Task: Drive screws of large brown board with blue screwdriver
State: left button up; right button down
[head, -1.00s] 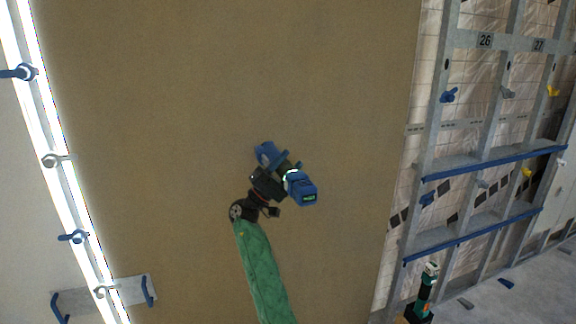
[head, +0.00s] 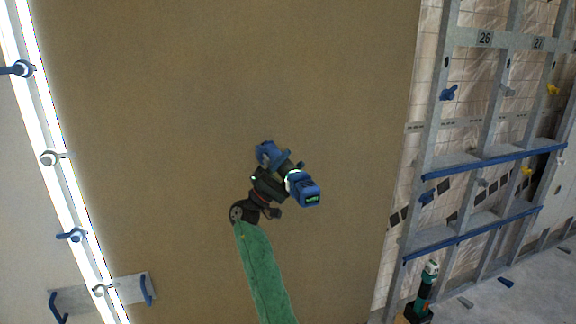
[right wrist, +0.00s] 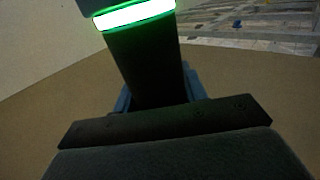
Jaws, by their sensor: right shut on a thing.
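The large brown board (head: 190,90) fills the middle of the head view, standing like a wall panel; no screws can be made out on it. My right gripper (head: 284,180) is shut on the blue screwdriver (head: 305,190), in front of the board's middle. The screwdriver's blue head lies to the upper left and its lit green display to the lower right. In the right wrist view, the screwdriver's dark handle (right wrist: 145,65) with a glowing green ring rises from my gripper, the board behind it. Whether its tip touches the board is hidden. My left gripper is not in view.
A metal rack (head: 430,150) with blue-edged shelves stands right of the board. A teal and black tool (head: 425,290) stands at lower right. A bright light strip (head: 50,160) with blue and grey clamps runs along the board's left edge.

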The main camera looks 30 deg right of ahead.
jog(key=shift+s+a+b, duration=0.15)
jog(key=shift+s+b, duration=0.1)
jog(key=shift+s, duration=0.4)
jog(key=shift+s+a+b, duration=0.15)
jog(key=shift+s+b, duration=0.1)
jog(key=shift+s, duration=0.4)
jog(key=shift+t, duration=0.3)
